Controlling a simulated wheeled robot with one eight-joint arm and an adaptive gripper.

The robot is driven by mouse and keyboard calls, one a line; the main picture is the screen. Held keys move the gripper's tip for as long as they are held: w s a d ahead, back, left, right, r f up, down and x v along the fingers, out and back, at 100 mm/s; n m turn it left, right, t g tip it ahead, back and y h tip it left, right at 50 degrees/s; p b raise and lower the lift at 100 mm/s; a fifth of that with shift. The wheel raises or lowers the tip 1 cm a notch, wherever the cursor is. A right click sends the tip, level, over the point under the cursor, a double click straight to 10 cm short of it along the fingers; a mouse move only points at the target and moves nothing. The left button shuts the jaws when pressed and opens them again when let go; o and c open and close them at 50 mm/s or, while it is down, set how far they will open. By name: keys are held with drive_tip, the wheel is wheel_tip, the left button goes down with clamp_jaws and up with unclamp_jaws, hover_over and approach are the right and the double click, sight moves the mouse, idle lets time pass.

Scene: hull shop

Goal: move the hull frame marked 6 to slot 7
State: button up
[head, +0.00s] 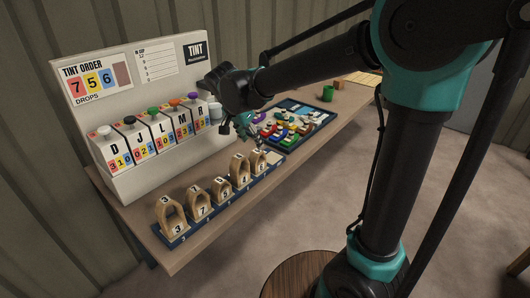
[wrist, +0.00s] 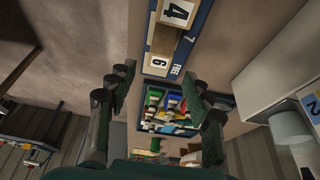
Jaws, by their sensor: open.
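The rack (head: 212,210) is a dark blue strip along the bench front, holding several wooden arch-shaped hull frames. The hull frame marked 6 (head: 259,163) is the farthest one standing in it; the frame marked 4 (head: 241,172) is beside it. Past frame 6, a pale bare spot shows at the rack's far end.
A blue tray (head: 303,109) of coloured pieces lies beyond the rack. A tint dispenser board (head: 150,117) with several canisters stands behind the rack. A green cup (head: 328,93) and a small brown block (head: 340,84) are farther along the bench.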

drive_tip(key=s+d+f+n+y, duration=0.1)
drive_tip(key=s+d+f+n, duration=0.15)
drive_tip(key=d, duration=0.55)
drive_tip(key=s+d+f+n+y, duration=0.1)
drive_tip(key=s+d+f, duration=0.25)
drive_tip(key=d, duration=0.55)
drive_tip(key=s+d+f+n, duration=0.4)
drive_tip(key=s+d+f, duration=0.4)
drive_tip(key=s+d, duration=0.1)
drive_tip(key=shift+s+d+f+t+y, duration=0.2)
drive_tip(key=shift+s+d+t+y, duration=0.1)
drive_tip(key=shift+s+y, duration=0.1)
drive_tip(key=shift+o, duration=0.5)
drive_tip(key=shift+w+a, duration=0.1)
